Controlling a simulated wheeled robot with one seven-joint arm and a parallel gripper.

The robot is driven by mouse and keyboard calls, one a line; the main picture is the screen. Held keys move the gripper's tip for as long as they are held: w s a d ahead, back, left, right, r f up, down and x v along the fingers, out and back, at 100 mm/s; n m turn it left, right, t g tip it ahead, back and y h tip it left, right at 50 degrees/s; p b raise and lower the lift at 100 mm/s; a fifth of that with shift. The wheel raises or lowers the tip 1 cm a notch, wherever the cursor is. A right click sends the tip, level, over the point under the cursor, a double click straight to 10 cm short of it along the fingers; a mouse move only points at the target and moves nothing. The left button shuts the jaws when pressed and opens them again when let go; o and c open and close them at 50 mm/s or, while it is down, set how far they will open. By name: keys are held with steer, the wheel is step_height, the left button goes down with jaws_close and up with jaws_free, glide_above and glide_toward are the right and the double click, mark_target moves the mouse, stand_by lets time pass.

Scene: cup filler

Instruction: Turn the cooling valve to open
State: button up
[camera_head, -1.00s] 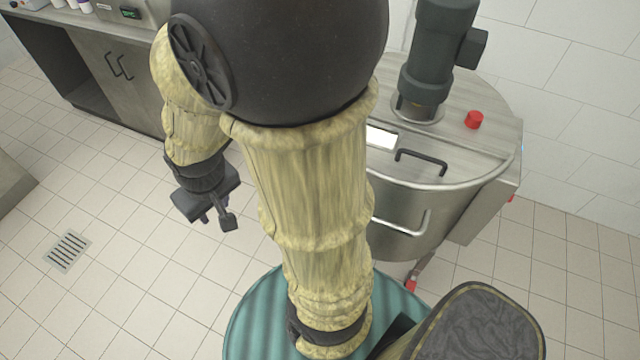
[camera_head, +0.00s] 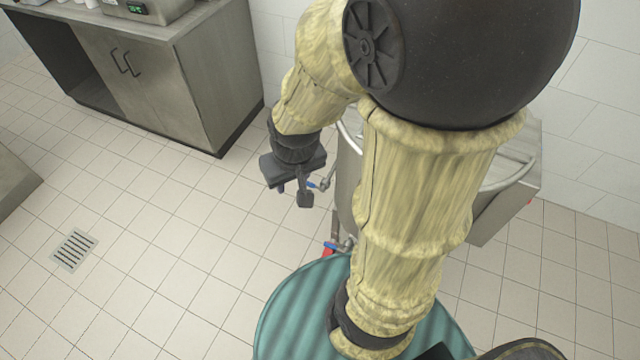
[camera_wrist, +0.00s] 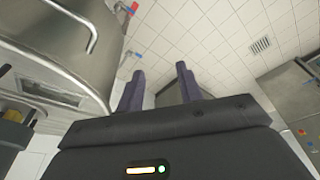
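My gripper (camera_head: 293,197) is open and empty, with its fingers pointing down, left of the steel tank. A second blue handle (camera_head: 331,245) is lower down, beside a red part (camera_head: 327,252). The wrist view shows one blue handle (camera_wrist: 137,55) and a red one (camera_wrist: 134,7) beside the tank. Which valve is for cooling is not readable.
The steel tank (camera_wrist: 60,45) is mostly hidden behind my arm in the head view. A steel cabinet (camera_head: 160,85) stands at the back left. A floor drain (camera_head: 74,250) lies at the left. The tiled floor left of my gripper is clear.

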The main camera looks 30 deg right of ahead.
steer(key=shift+o, duration=0.6)
steer(key=w+d+f+n+g+h+b, duration=0.1)
steer(key=w+d+f+n+h+b, duration=0.25)
steer(key=f+n+b, duration=0.75)
steer(key=w+d+f+n+g+h+b, duration=0.1)
steer(key=w+d+f+n+h+b, duration=0.45)
steer(key=f, duration=1.15)
steer(key=w+d+f+n+g+h+b, duration=0.1)
steer(key=w+d+f+n+g+b, duration=0.3)
steer(key=f+b, duration=0.8)
steer(key=w+a+f+n+t+h+b, duration=0.2)
steer(key=w+f+n+t+b, duration=0.5)
steer(key=f+n, duration=0.4)
steer(key=w+a+f+n+t+h+b, duration=0.2)
steer(key=w+a+f+n+t+b, duration=0.2)
steer(key=w+f+n+t+b, duration=0.3)
step_height(320, 180, down, 7)
steer(key=n, duration=0.5)
steer(key=shift+d, duration=0.1)
